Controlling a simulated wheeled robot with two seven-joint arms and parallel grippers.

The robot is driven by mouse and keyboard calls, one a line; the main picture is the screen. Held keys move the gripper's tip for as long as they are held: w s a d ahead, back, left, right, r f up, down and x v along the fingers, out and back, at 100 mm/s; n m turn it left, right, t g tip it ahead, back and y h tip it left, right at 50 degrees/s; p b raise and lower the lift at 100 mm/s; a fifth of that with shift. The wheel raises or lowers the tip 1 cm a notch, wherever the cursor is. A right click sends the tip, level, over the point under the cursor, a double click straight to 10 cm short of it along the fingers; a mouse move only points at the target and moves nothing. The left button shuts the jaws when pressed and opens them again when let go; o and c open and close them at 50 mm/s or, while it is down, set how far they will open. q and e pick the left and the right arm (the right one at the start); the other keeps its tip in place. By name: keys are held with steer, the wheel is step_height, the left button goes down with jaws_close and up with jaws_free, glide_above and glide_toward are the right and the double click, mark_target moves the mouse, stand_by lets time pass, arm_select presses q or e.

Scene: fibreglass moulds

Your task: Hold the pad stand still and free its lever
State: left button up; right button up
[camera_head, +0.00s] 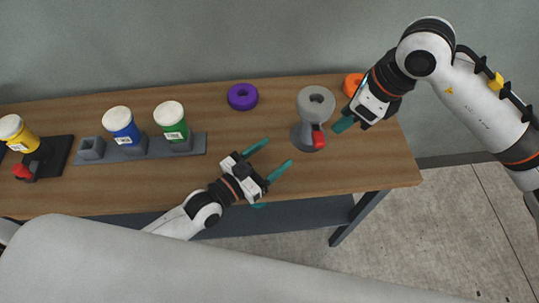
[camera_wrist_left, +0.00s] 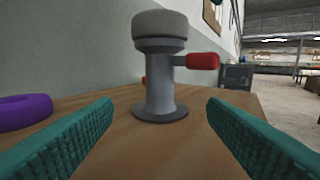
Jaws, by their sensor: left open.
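The pad stand (camera_head: 303,132) stands upright near the right end of the table, with a round grey pad (camera_head: 316,109) on top. Its red lever (camera_head: 318,139) sticks out at the side, and to the right in the left wrist view (camera_wrist_left: 203,61). My left gripper (camera_head: 277,152) is open and empty, left of and nearer than the stand. In its wrist view the stand's column (camera_wrist_left: 160,95) shows ahead between the two teal fingers, apart from both. My right gripper (camera_head: 342,125) is just right of the stand; its fingers overlap, so its opening is unclear.
A purple ring (camera_head: 234,102) lies left of the stand, and an orange ring (camera_head: 350,84) lies partly hidden behind my right gripper. Blue (camera_head: 123,132) and green (camera_head: 175,130) containers stand in a grey rack. A yellow container (camera_head: 19,137) is at far left by a black base.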

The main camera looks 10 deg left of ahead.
mark_target(304, 132)
arm_select(q)
steer(key=shift+w+d+f, duration=0.1)
steer(key=shift+f, duration=0.05)
steer(key=x, duration=1.1)
steer(key=shift+w+d, duration=0.15)
steer(key=shift+w, duration=0.05)
